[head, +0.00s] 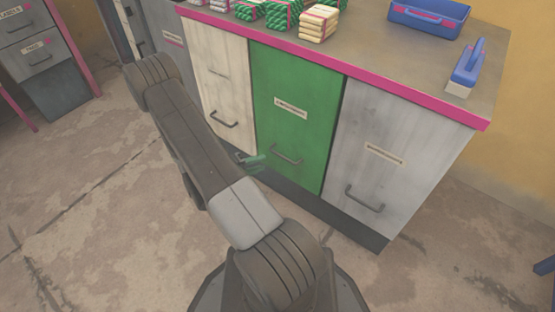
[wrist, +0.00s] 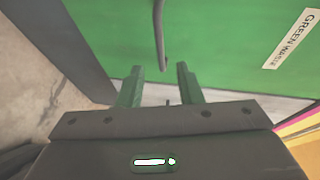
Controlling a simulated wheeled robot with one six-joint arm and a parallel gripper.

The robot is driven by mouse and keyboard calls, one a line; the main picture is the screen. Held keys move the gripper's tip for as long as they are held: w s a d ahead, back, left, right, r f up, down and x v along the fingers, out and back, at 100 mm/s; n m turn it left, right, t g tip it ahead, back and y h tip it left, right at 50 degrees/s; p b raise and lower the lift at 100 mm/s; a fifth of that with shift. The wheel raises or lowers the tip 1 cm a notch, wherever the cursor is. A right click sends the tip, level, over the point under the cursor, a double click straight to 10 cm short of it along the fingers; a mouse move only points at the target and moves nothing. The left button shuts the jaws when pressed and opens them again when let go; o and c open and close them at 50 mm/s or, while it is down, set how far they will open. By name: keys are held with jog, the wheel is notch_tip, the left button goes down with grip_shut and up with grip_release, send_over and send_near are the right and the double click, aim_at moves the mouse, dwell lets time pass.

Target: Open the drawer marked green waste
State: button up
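The green drawer front (head: 297,80) is in the middle of the counter in the head view and looks flush with its neighbours. Its label (wrist: 292,38) reads "GREEN WASTE" in the wrist view. Its dark bar handle (head: 287,156) is low on the front. In the wrist view the handle (wrist: 160,40) lies ahead of the gap between my fingers. My gripper (wrist: 160,70) is open, its two green-tinted fingers apart with nothing held. In the head view my gripper (head: 252,162) is just left of the handle, partly hidden by my arm. I cannot tell whether it touches.
A cream drawer (head: 217,75) stands left of the green one and a grey drawer (head: 375,165) right of it, both with handles. On the counter (head: 380,52) are bundled stacks, a blue tray (head: 428,17) and a blue brush-like tool (head: 467,68). The floor in front is clear.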

jog(key=b+x, duration=0.2)
jog(key=x, duration=0.6)
jog(key=shift+d, duration=0.2)
jog(key=shift+w, duration=0.1)
jog(key=shift+c, duration=0.2)
grip_shut()
